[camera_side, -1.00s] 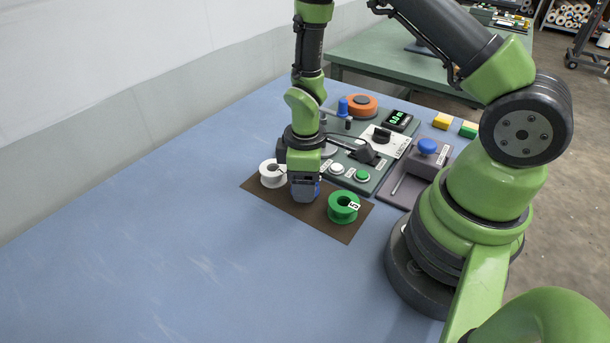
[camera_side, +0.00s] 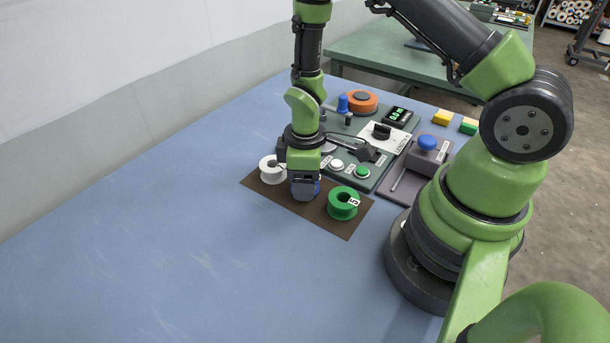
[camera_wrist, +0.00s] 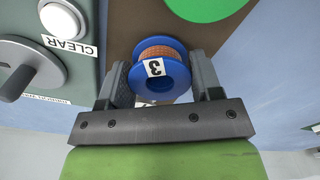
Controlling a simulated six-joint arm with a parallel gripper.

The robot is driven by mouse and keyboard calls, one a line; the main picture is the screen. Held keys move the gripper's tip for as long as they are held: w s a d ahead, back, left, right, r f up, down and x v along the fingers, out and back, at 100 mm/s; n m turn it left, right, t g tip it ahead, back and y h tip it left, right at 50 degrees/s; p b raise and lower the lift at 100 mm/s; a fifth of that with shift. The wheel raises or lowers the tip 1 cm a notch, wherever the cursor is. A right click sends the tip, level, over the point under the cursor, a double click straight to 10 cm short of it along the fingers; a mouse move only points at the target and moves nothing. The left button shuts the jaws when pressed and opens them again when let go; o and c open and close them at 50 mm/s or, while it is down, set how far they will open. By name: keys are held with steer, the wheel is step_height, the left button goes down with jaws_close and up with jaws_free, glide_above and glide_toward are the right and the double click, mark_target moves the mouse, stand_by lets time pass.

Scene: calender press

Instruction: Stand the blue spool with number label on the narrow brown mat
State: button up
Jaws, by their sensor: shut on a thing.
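The blue spool (camera_wrist: 161,62) with an orange-brown winding and a label reading 3 sits between my gripper's fingers in the wrist view. My gripper (camera_wrist: 164,82) is shut on it, one finger on each side. In the side view my gripper (camera_side: 304,190) points down over the middle of the narrow brown mat (camera_side: 322,217) and hides most of the spool. A white spool (camera_side: 271,171) stands on the mat to the left. A green spool (camera_side: 343,203) with a label stands on the mat to the right. I cannot tell whether the blue spool touches the mat.
A control panel (camera_side: 374,186) with buttons, a knob and a display lies behind the mat. A grey block with a blue button (camera_side: 427,143) stands to its right. The blue table in front is clear.

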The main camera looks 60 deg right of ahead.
steer(key=shift+f, duration=0.3)
stand_by(0.4)
steer(key=o, duration=1.2)
step_height(320, 180, up, 7)
stand_by(0.4)
step_height(320, 180, up, 14)
steer(key=s+a+m+t, duration=0.1)
steer(key=s+m+t, duration=0.1)
steer(key=m+t, duration=0.15)
steer(key=s+a+r+m+t+y, duration=0.2)
steer(key=s+r+m, duration=0.4)
steer(key=s+r, duration=0.3)
steer(key=shift+s+a+r+t, duration=0.35)
steer(key=shift+s+t, duration=0.3)
steer(key=shift+t, duration=0.2)
